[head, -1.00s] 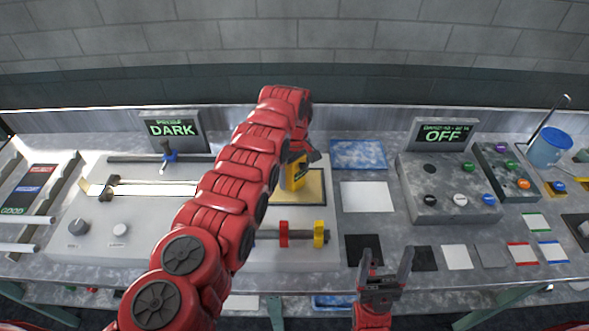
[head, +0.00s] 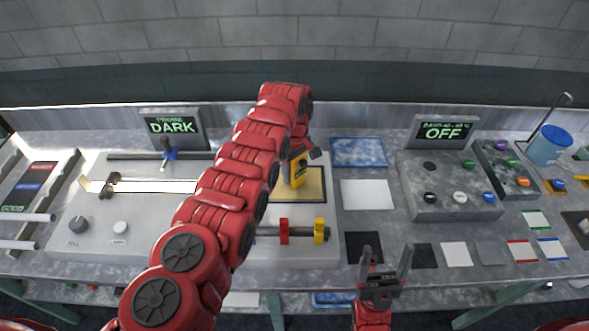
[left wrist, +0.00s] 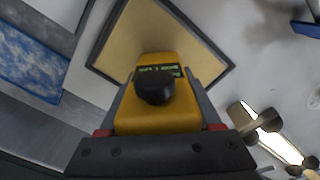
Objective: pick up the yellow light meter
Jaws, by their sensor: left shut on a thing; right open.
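The yellow light meter (head: 297,173) is above the tan pad with a dark border (head: 315,187); I cannot tell whether it touches the pad. In the left wrist view the yellow light meter (left wrist: 160,118) has a black round knob and a small green-lettered display, and it sits between the fingers. My left gripper (head: 298,160) is shut on the light meter, with the arm hiding part of the bench behind it. My right gripper (head: 383,262) is open and empty over the front edge of the bench.
A screen reading DARK (head: 172,126) stands at the back left, and one reading OFF (head: 443,131) at the back right. A grey button box (head: 440,205), a blue mottled tray (head: 358,152) and a white square (head: 367,195) lie right of the pad. A rod with red and yellow collars (head: 300,232) lies in front.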

